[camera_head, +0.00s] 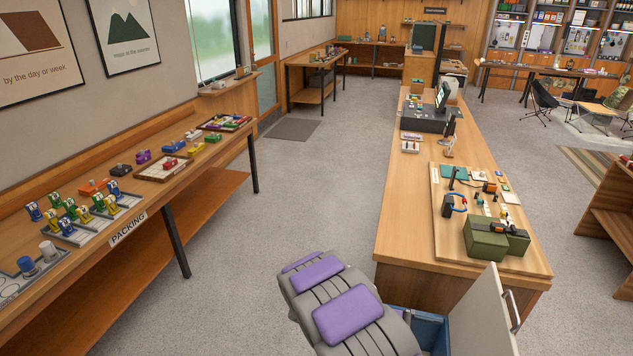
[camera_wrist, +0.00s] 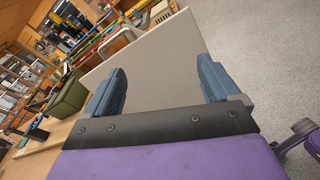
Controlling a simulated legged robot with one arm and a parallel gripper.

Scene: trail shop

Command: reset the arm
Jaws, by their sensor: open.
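My gripper (camera_wrist: 160,88) is open, its two blue fingers wide apart in the wrist view. Nothing is held between them. Behind the fingers is a pale flat panel (camera_wrist: 165,60). I cannot tell how far the fingertips are from it. In the head view, my grey arm with purple pads (camera_head: 335,305) is at the bottom middle, left of the counter's near end. The fingers cannot be made out there. The pale panel (camera_head: 480,325) stands upright there with a metal handle (camera_head: 512,310), beside a blue container (camera_head: 430,330) partly hidden by my arm.
The wooden counter (camera_head: 400,215) holds a green box (camera_head: 486,240), a board of small parts and a register (camera_head: 435,115). The packing bench (camera_head: 60,275) along the left wall carries trays of small coloured items. The grey floor between bench and counter (camera_head: 300,200) is clear.

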